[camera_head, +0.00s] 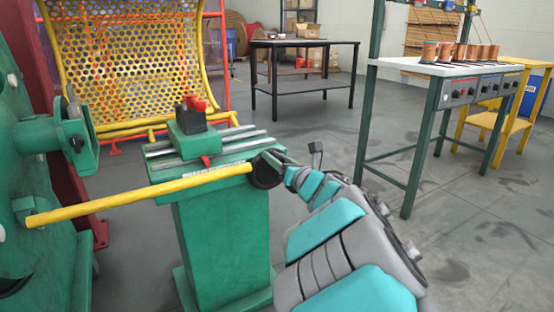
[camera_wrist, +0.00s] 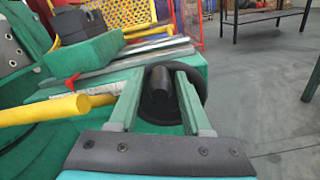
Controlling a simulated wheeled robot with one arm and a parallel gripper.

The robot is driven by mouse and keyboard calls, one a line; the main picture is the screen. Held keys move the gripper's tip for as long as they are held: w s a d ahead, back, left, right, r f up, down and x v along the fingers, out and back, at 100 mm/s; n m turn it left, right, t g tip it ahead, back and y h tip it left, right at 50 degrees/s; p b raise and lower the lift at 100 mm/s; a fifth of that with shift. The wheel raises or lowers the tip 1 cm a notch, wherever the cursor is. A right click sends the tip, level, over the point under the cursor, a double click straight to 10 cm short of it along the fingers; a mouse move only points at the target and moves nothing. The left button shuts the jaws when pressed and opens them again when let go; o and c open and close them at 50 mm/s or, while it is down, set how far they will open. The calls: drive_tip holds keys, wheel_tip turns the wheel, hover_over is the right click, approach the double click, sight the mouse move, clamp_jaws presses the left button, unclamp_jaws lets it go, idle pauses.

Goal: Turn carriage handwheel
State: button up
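The carriage handwheel (camera_head: 264,172) is a black disc on the side of the green carriage pedestal, below its slide top. In the wrist view the handwheel (camera_wrist: 197,84) lies right in front of my gripper, with a stubby black grip (camera_wrist: 161,92) sticking out toward the camera. My gripper (camera_head: 277,160) reaches in from the lower right in the head view. In the wrist view my gripper (camera_wrist: 161,74) has its two green fingers apart, one on each side of the black grip. They look open around it; firm contact is not visible. The fingers partly hide the wheel.
A yellow bar (camera_head: 140,195) runs across in front of the green pedestal (camera_head: 225,240). A tool block with red knobs (camera_head: 195,110) sits on the slide. A yellow mesh guard (camera_head: 125,65) stands behind. Floor (camera_head: 300,130) behind the pedestal is clear, with a bench (camera_head: 445,68) at right.

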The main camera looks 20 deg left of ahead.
clamp_jaws()
drive_tip(key=shift+d, duration=0.1)
idle(0.4)
